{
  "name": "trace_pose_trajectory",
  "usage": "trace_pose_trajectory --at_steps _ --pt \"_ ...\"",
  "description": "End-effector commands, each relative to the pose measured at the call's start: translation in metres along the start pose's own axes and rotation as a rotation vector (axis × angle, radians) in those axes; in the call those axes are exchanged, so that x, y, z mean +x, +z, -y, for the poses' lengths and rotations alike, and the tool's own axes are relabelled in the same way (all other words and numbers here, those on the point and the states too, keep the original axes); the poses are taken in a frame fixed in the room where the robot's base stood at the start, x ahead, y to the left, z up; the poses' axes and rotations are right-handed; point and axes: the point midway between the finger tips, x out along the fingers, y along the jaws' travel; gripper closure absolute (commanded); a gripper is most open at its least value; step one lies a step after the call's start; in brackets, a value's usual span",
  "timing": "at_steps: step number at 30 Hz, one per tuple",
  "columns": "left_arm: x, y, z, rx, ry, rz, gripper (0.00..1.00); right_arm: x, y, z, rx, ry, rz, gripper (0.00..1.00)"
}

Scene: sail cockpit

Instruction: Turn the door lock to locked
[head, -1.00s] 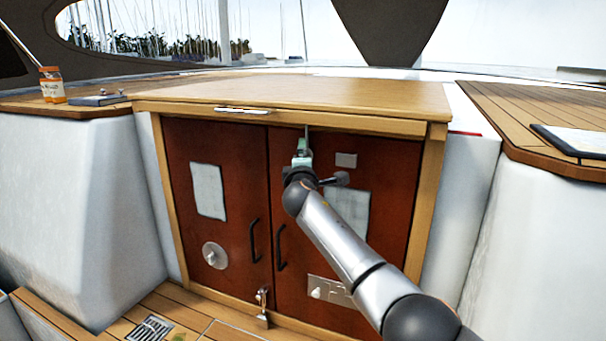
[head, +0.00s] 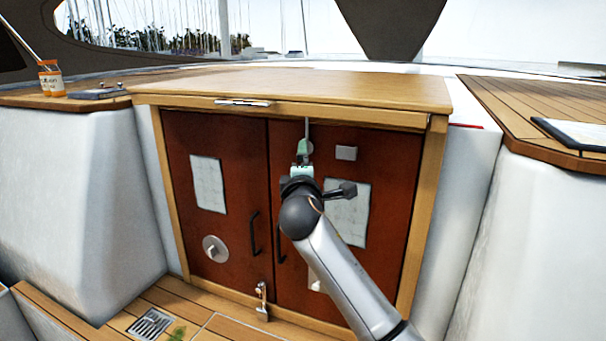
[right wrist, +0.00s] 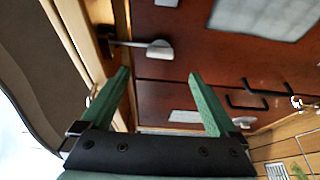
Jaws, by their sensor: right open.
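The red double doors (head: 232,150) are closed under a wooden top. A metal lever (right wrist: 155,48) hangs from a dark mount on the top frame, over the right door near the seam; I take it as the door lock. In the head view its thin bar (head: 307,128) shows above my gripper, the rest hidden. My right gripper (right wrist: 158,75) is open and empty, its green fingers pointing at the doors. The lever appears beyond the fingertips, apparently not held. In the head view the right gripper (head: 303,150) is in front of the doors. My left gripper is not in view.
A round plate with a knob (head: 215,249) is on the left door. Black handles (head: 254,234) flank the seam. A bottom latch (head: 262,300) stands at the sill. Papers (head: 208,184) are on both doors.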

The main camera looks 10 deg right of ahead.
Motion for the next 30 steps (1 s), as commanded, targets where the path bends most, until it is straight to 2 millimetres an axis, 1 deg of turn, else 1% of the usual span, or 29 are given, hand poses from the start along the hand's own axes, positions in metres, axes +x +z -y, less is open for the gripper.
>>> trace_pose_trajectory --at_steps 3,9,20,22,23,26,29,30 --pt "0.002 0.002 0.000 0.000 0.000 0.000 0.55 -0.013 0.000 0.001 0.001 0.001 -0.002 0.05" --pt "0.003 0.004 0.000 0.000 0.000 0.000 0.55 -0.027 0.000 0.001 0.001 -0.001 0.000 0.05" --pt "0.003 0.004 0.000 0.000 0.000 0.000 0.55 -0.029 0.000 0.000 0.000 0.000 0.000 0.05" --pt "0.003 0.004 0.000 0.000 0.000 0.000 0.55 -0.029 0.001 0.003 0.003 -0.004 -0.001 0.05" --pt "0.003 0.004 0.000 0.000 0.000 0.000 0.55 -0.029 0.001 0.007 0.008 -0.010 -0.004 0.05" --pt "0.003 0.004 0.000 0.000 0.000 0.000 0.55 -0.030 0.002 0.037 0.048 -0.052 -0.021 0.05" --pt "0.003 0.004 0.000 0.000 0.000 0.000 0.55 -0.036 0.004 0.092 0.137 -0.129 -0.053 0.05" --pt "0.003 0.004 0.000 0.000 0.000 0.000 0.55 -0.042 0.006 0.119 0.184 -0.168 -0.066 0.05"
